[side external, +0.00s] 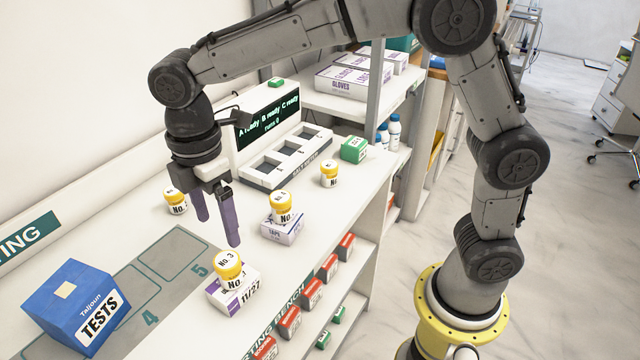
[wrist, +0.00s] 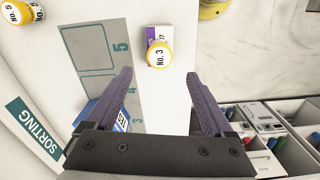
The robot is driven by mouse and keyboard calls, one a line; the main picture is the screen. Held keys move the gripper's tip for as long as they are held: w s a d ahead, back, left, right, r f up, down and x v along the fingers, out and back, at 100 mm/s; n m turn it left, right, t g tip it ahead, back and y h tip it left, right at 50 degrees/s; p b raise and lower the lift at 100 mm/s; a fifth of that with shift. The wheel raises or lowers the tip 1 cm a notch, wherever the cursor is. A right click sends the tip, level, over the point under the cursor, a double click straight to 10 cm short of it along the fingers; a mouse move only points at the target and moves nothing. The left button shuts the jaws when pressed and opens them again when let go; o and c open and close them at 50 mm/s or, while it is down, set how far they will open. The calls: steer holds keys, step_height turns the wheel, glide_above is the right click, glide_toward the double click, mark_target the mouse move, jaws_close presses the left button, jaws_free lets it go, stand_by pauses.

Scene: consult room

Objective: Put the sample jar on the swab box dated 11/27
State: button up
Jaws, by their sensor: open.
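A sample jar with a yellow lid marked No. 3 (side external: 228,265) stands upright on the white and purple box dated 11/27 (side external: 248,293). In the wrist view the jar (wrist: 159,56) shows from above and covers much of the box (wrist: 153,32). My gripper (side external: 218,222) is open and empty, with its fingers pointing down, above and behind the jar and apart from it. In the wrist view the jar lies just beyond and between my fingertips (wrist: 159,76).
Another yellow-lidded jar (side external: 282,206) stands on a tape box (side external: 283,232). Single jars stand at the back left (side external: 175,201) and near the rack (side external: 328,174).

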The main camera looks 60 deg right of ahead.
steer(key=s+d+r+m+t, duration=0.2)
steer(key=s+d+r+m, duration=0.1)
steer(key=s+d+m, duration=0.4)
steer(key=s+d+r+m+t, duration=0.2)
steer(key=s+d+r+m, duration=0.15)
steer(key=s+d, duration=0.5)
steer(key=s+d+f+m+t, duration=0.1)
steer(key=s+d+f+m, duration=0.2)
steer(key=s+d+m, duration=0.1)
steer(key=shift+s+d+f+m+t, duration=0.2)
steer(key=shift+s+m+t, duration=0.1)
steer(key=shift+s+m, duration=0.45)
